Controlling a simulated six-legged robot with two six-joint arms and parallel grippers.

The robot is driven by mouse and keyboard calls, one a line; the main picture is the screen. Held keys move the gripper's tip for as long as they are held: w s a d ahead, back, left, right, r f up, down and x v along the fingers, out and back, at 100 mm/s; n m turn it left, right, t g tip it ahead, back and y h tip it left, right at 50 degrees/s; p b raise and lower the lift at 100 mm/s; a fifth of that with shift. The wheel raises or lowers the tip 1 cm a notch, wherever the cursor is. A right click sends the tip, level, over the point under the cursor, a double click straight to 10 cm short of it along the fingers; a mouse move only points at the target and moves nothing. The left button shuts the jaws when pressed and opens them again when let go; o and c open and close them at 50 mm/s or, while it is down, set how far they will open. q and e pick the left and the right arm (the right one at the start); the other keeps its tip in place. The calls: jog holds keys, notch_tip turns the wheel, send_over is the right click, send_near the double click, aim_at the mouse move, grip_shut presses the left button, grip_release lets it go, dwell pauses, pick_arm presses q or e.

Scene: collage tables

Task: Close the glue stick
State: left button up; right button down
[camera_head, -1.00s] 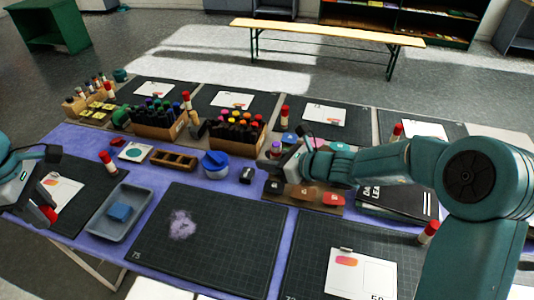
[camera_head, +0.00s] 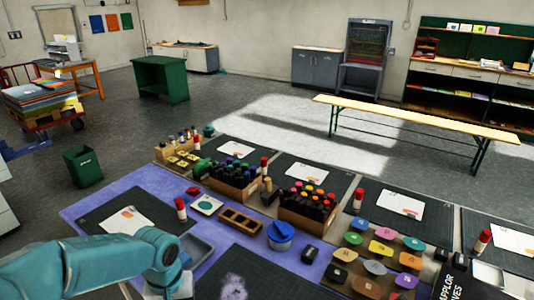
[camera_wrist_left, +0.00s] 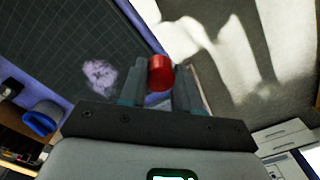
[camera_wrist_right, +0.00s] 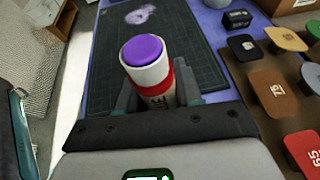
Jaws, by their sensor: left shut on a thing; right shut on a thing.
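My left gripper (camera_wrist_left: 160,84) is shut on a red cap (camera_wrist_left: 160,71) in the left wrist view, with the cap between its two fingers. My right gripper (camera_wrist_right: 153,92) is shut on an uncapped glue stick (camera_wrist_right: 157,88) in the right wrist view. The stick has a white tube with a red band, and its purple glue end faces the camera. The cap and the held stick are apart. In the head view my left arm reaches in at the lower left, its fingers hidden. My right arm is out of that view.
A dark cutting mat (camera_wrist_right: 165,40) with a purple smear lies beyond the held stick. Other red-capped glue sticks (camera_head: 181,210) stand on the table. Marker boxes (camera_head: 308,208), a wooden tray (camera_head: 241,221), a blue-lidded pot (camera_head: 280,235) and coloured pads (camera_head: 380,247) crowd the middle.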

pick_arm(q)
jog(key=shift+w+d+f+m, duration=0.15)
jog(key=shift+w+m, duration=0.2)
jog(key=shift+m, duration=0.25)
jog(key=shift+w+m, duration=0.15)
jog(key=shift+m, duration=0.15)
jog(key=shift+d, duration=0.1)
pick_arm(e)
jog(key=shift+s+a+r, duration=0.1)
jog(key=shift+a+r, duration=0.1)
jog(key=shift+r, duration=0.05)
jog(key=w+a+f+n+g+y, duration=0.1)
jog(key=a+n+g, duration=0.3)
jog(key=a, duration=0.3)
jog(key=w+a+f+n+g+y, duration=0.1)
jog(key=a+n+g, duration=0.3)
jog(key=a, duration=0.4)
jog(key=shift+n+g+y, duration=0.3)
jog(key=shift+g, duration=0.5)
pick_arm(q)
jog(key=shift+m, duration=0.3)
pick_arm(e)
jog(key=shift+a, duration=0.1)
